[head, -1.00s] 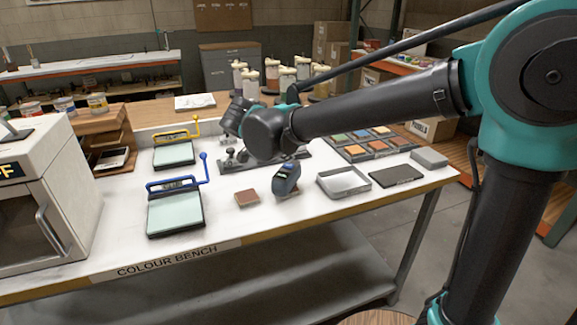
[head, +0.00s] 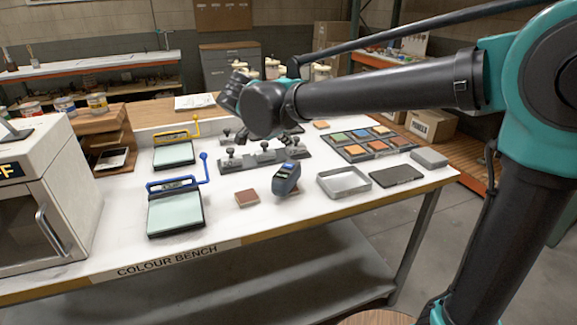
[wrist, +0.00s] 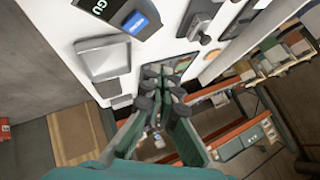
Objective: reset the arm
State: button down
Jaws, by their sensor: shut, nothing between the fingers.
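My arm reaches in from the right in the head view, its dark wrist (head: 265,105) raised above the back of the colour bench (head: 110,215). My gripper (wrist: 163,78) shows in the wrist view with its fingertips together and nothing between them. It is clear of the bench items; in the head view the fingers are hidden behind the wrist.
On the bench stand a handheld device with a blue screen (head: 287,178), a metal tray (head: 362,190), a palette of coloured tiles (head: 398,150), two frames with crank handles, yellow (head: 174,154) and blue (head: 175,212), and a white oven (head: 35,190) at left.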

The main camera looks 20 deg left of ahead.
dwell(0.4)
jog(key=d+f+n+g, duration=0.1)
jog(key=d+f, duration=0.3)
jog(key=d, duration=0.3)
jog(key=d+f+n+g, duration=0.1)
jog(key=d+f, duration=0.3)
jog(key=d, duration=0.4)
jog(key=d+f+n+g, duration=0.1)
jog(key=d+f+n, duration=0.2)
jog(key=d, duration=0.5)
jog(key=shift+w+d+f+g, duration=0.15)
jog(key=shift+w+f+g, duration=0.2)
jog(key=shift+f, duration=0.35)
jog(key=s+d+f+n+y, duration=0.2)
jog(key=s+d+f+n, duration=0.5)
jog(key=s+d+f, duration=0.6)
jog(key=d+g, duration=0.1)
jog(key=d, duration=0.1)
jog(key=shift+s+d+n+y, duration=0.3)
jog(key=shift+d+y, duration=0.1)
jog(key=shift+r, duration=0.1)
